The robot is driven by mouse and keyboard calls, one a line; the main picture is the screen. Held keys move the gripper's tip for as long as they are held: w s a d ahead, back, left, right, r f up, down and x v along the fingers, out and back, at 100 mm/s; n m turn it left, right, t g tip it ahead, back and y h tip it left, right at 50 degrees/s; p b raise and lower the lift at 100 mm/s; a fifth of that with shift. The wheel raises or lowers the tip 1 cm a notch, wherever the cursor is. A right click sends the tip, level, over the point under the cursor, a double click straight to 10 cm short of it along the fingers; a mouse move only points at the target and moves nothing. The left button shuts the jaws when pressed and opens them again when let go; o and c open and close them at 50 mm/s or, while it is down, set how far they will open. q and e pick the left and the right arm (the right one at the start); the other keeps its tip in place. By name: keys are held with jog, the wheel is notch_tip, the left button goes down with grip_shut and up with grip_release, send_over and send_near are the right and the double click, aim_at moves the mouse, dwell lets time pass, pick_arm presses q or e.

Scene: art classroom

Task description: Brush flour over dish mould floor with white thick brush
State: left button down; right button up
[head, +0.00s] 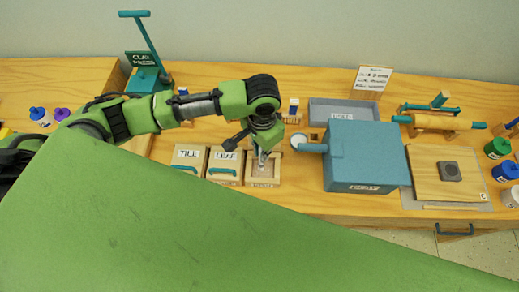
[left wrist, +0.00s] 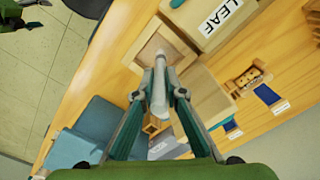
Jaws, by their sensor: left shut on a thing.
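My left gripper (head: 264,152) is over the open wooden dish mould (head: 262,182), the rightmost of the row of moulds. In the left wrist view my left gripper (left wrist: 160,90) is shut on a pale brush (left wrist: 159,102), whose far end points into the square hollow of the mould (left wrist: 143,55). I cannot tell whether the tip touches the mould floor, and any flour there is too small to make out. A small round pale dish (head: 298,139), contents unclear, stands right of the gripper.
The closed TILE mould (head: 188,156) and LEAF mould (head: 224,164) stand to the left. A blue-grey box (head: 365,157) with a handle stands close on the right.

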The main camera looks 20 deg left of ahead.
pick_arm(q)
jog(key=shift+d+r+p, duration=0.1)
jog(key=shift+d+p, duration=0.2)
jog(key=shift+w+d, duration=0.1)
jog(key=shift+d, duration=0.05)
jog(key=shift+w+d+p, duration=0.15)
jog(key=shift+d+p, duration=0.3)
jog(key=shift+p, duration=0.15)
jog(key=shift+a, duration=0.1)
jog(key=shift+a+p, duration=0.4)
jog(key=shift+p, duration=0.25)
jog(key=shift+a, duration=0.1)
